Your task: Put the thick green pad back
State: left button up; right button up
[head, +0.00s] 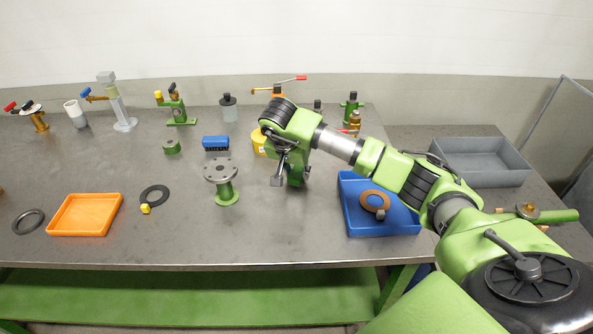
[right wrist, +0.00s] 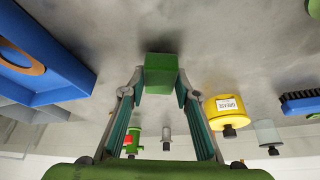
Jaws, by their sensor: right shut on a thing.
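My right gripper (head: 289,178) is over the middle of the table, between the grey flange on a green stand (head: 227,188) and the blue tray. In the right wrist view its two fingers (right wrist: 159,84) are shut on a thick green block (right wrist: 160,72), which looks like the thick green pad. The block is close to the table top; I cannot tell whether it touches it. In the head view the block is hard to tell from the green gripper parts. My left gripper is not in view.
The blue tray (head: 352,221) holds a brown ring (head: 374,203). A yellow grease pot (right wrist: 226,108) and a blue brush (head: 215,143) are near the gripper. An orange tray (head: 55,222), a black ring (head: 153,193) and a grey bin (head: 478,181) stand farther off. Bare table lies in front.

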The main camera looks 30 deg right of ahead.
jog(key=shift+f, duration=0.3)
jog(key=shift+f, duration=0.2)
jog(key=o, duration=1)
